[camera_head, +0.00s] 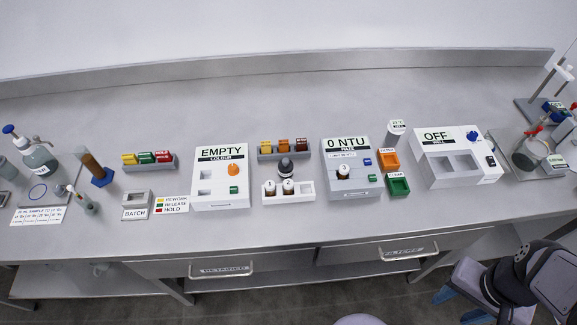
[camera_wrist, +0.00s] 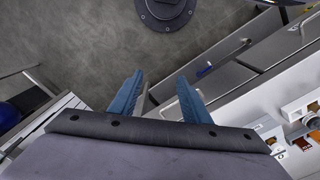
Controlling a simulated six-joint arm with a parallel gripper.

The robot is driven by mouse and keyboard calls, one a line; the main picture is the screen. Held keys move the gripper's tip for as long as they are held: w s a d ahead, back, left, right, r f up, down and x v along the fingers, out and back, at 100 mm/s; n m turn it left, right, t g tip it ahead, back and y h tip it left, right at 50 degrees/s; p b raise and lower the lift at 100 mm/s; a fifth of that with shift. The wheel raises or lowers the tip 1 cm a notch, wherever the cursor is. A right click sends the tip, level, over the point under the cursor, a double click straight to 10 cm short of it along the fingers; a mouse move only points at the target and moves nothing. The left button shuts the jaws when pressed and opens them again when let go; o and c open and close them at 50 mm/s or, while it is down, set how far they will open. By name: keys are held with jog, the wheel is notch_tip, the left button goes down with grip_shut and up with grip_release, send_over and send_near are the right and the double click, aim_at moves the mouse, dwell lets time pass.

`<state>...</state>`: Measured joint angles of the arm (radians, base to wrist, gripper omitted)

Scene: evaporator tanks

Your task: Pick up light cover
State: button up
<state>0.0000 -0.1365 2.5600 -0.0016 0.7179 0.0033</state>
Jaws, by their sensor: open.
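A dark, dome-topped piece (camera_head: 286,166), which looks like the light cover, stands on the bench just behind a white vial rack (camera_head: 305,188). It is between the COLOUR box and the HAZE box. My gripper (camera_head: 459,306) is at the lower right of the head view, in front of the bench and far from the cover. In the wrist view, the blue fingers of my gripper (camera_wrist: 160,82) are spread apart, with nothing between them and the floor beyond. I cannot make out the cover in the wrist view.
The HAZE box (camera_head: 350,190) reads 0 NTU and has a vial on top. The COLOUR box (camera_head: 221,185) reads EMPTY. A three-coloured block rack (camera_head: 283,151) stands behind the dark piece. Drawer handles (camera_head: 408,254) project from the bench front. The rear bench top is clear.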

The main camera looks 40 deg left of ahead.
aim_at(285, 161)
dwell(0.4)
jog(key=o, duration=0.4)
jog(key=shift+c, duration=0.2)
